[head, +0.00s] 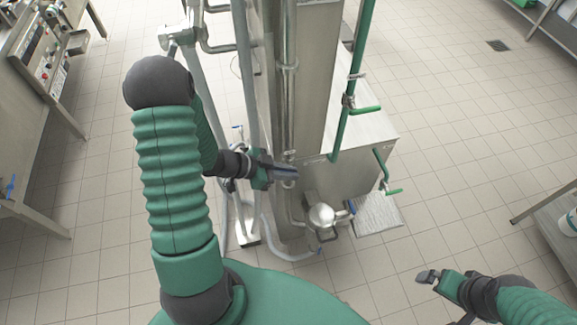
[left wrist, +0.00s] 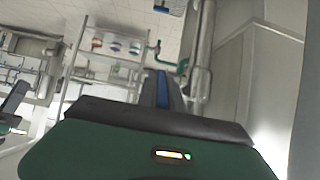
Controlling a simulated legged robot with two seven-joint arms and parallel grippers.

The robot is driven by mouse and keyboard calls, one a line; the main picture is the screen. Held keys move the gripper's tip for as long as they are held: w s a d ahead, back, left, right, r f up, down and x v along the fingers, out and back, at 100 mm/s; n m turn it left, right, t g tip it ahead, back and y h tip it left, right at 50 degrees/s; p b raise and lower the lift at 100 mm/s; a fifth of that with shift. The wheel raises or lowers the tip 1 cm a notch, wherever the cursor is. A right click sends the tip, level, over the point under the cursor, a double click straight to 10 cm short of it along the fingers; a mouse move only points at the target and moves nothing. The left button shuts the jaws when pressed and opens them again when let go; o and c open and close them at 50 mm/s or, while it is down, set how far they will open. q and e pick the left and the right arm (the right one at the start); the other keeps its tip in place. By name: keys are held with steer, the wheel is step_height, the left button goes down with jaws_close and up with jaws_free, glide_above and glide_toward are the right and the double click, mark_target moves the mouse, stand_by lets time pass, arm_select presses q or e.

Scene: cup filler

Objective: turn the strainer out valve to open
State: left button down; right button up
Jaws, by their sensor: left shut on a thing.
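My left gripper (head: 285,173) reaches in from the left to the vertical steel pipes on the column. In the left wrist view its fingers (left wrist: 161,88) are close together with a narrow blue strip, seemingly a blue valve handle (left wrist: 161,84), between them. In the head view the fingers hide that handle, so its angle cannot be told. A round steel strainer-like body (head: 321,215) sits lower, with a small blue handle (head: 351,208) at its right. My right gripper (head: 428,277) is at lower right, away from the pipes; its jaw opening is unclear.
A green pipe (head: 352,90) with green lever handles (head: 367,110) runs down right of the steel column (head: 318,80). A control bench (head: 30,80) is at left.

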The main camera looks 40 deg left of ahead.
arm_select(q)
steer(key=shift+w+r, duration=0.15)
steer(key=shift+r, duration=0.05)
stand_by(0.3)
steer(key=c, duration=1.7)
jaws_free()
steer(key=shift+c, duration=0.2)
steer(key=shift+o, duration=1.3)
steer(key=shift+f, duration=0.2)
steer(key=v, duration=1.6)
steer(key=shift+a+r, duration=0.15)
steer(key=shift+r, duration=0.2)
